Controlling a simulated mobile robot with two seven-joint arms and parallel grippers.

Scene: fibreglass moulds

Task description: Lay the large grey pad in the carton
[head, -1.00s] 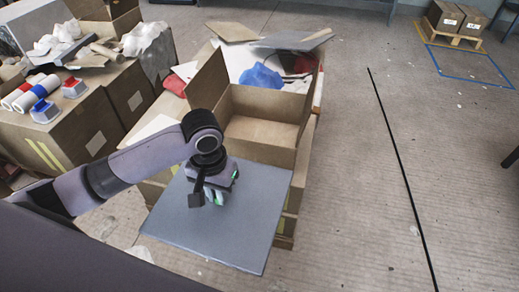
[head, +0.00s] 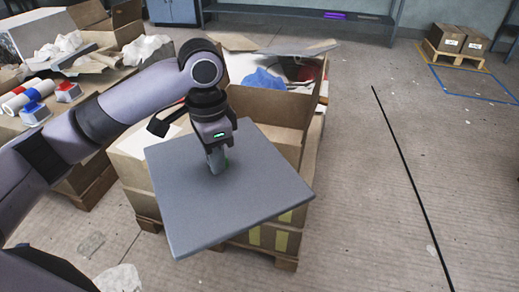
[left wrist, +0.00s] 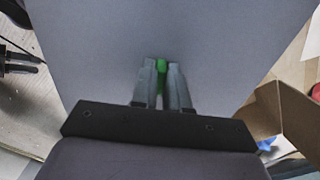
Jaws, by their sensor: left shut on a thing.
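The large grey pad (head: 240,210) is a flat square slab, held roughly level in front of the carton and hiding part of it. My left gripper (head: 216,165) is shut on the pad near its middle, from above. In the left wrist view the fingers (left wrist: 162,85) close around a small green piece on the pad (left wrist: 230,45). The open brown carton (head: 268,106) stands behind the pad; my arm and the pad hide much of it. A cardboard flap shows at the right of the left wrist view (left wrist: 285,115). My right gripper is not in view.
A box with blue cloth (head: 262,79) and open flaps stands behind the carton. At the left, a cardboard-topped surface holds rolls (head: 25,98), red-and-grey blocks and white crumpled material. A wooden pallet (head: 285,264) lies under the cartons.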

